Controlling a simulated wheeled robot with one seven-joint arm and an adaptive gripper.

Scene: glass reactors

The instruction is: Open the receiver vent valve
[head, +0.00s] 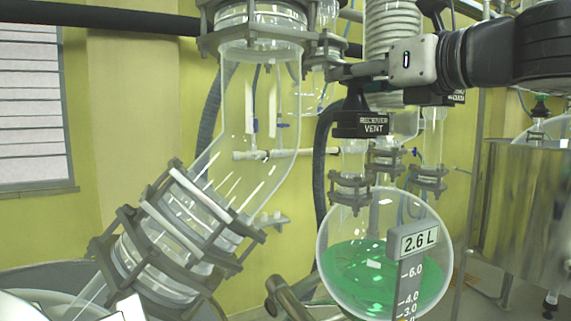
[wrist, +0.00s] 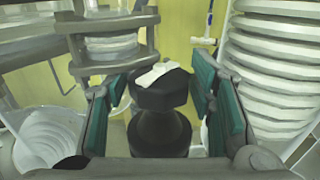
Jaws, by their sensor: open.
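The receiver vent valve (head: 357,106) is a black knob with a sign reading "RECEIVER VENT", on top of a glass neck of the round receiver flask (head: 335,240). The flask holds green liquid, and its label reads 2.6 L. In the wrist view the black valve knob (wrist: 160,95) stands between the two teal-padded fingers of my gripper (wrist: 150,110). My gripper is open, with a gap visible on the right side of the knob; contact on the left cannot be told. In the head view my gripper (head: 345,72) reaches in from the right at the knob's top.
A coiled glass condenser (head: 393,30) stands right behind my gripper; its white coils (wrist: 265,75) fill the right of the wrist view. A large angled glass tube with clamped flanges (head: 185,235) is at the left. A metal vessel (head: 530,205) stands at the right.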

